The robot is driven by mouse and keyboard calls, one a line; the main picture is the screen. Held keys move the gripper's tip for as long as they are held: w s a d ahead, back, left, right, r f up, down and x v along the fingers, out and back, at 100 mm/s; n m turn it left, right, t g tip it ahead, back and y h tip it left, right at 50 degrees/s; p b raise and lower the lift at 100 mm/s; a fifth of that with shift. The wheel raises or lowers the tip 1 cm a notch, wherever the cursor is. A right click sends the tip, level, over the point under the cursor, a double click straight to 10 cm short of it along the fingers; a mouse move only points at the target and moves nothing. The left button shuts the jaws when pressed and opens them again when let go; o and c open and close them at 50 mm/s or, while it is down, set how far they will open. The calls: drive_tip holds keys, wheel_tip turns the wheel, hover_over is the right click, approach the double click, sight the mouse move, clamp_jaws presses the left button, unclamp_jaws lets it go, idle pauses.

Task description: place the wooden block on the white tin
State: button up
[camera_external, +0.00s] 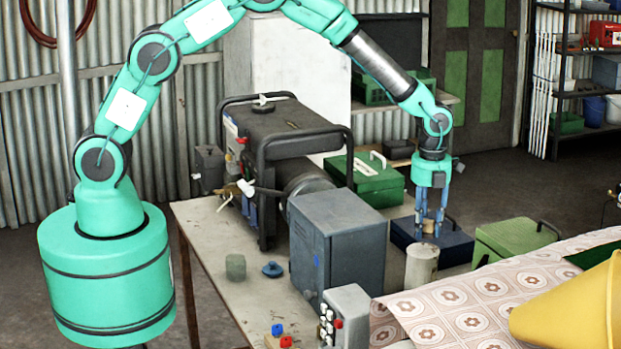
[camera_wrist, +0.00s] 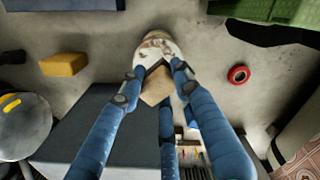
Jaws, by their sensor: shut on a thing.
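My gripper (camera_external: 430,228) points down just above the white tin (camera_external: 421,268) at the far right part of the table. In the wrist view my gripper (camera_wrist: 156,82) has its blue fingers closed on the wooden block (camera_wrist: 157,86), a small tan block seen tilted between the fingertips. The tin's round, worn top (camera_wrist: 152,45) shows behind the block, partly hidden by it and the fingers. I cannot tell whether the block touches the tin.
A grey metal box (camera_external: 338,240) stands left of the tin, with a black-framed generator (camera_external: 285,145) behind it. A dark blue case (camera_external: 450,243) lies close behind the tin. A patterned cloth (camera_external: 470,305) lies in front. A yellow block (camera_wrist: 63,64) and red ring (camera_wrist: 238,75) lie nearby.

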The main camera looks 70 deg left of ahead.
sight(426, 238)
drive_tip(key=shift+f, duration=1.85)
drive_tip(key=shift+f, duration=0.1)
drive_tip(key=o, duration=1.1)
drive_tip(key=shift+o, duration=0.2)
wheel_tip(426, 238, up, 11)
drive_tip(key=shift+r, duration=0.6)
